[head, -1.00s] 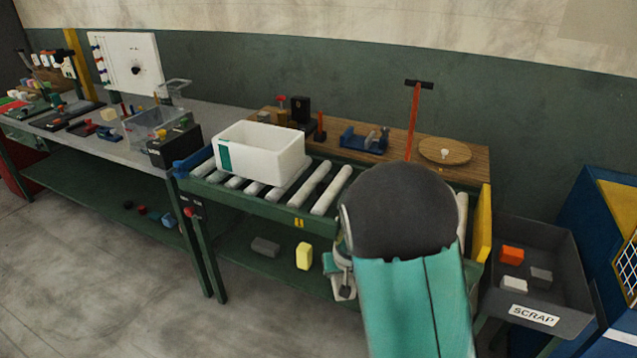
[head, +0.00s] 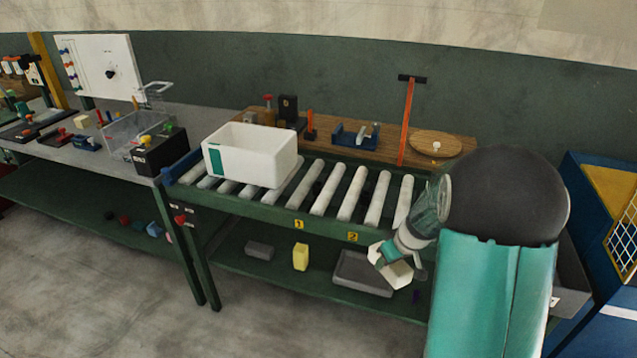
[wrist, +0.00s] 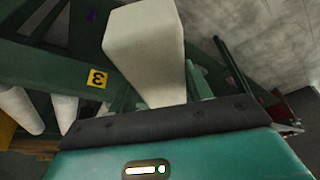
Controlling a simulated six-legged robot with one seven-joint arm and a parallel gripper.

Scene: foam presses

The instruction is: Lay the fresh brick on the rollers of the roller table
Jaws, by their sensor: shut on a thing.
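My gripper (head: 388,256) is shut on a pale cream brick (head: 399,276). It holds the brick in front of the roller table's front rail, low in the head view. In the wrist view the brick (wrist: 145,45) fills the upper middle, between green fingers that are partly hidden. The roller table (head: 268,212) has a green frame and pale rollers (head: 350,194). The middle and right rollers are bare; my arm hides the table's far right end.
A white bin (head: 250,160) stands on the left rollers. A wooden shelf behind holds tools, a red-orange T-handled post (head: 405,125) and a round wooden disc (head: 436,144). The lower shelf holds a yellow block (head: 300,257) and a grey tray (head: 361,272).

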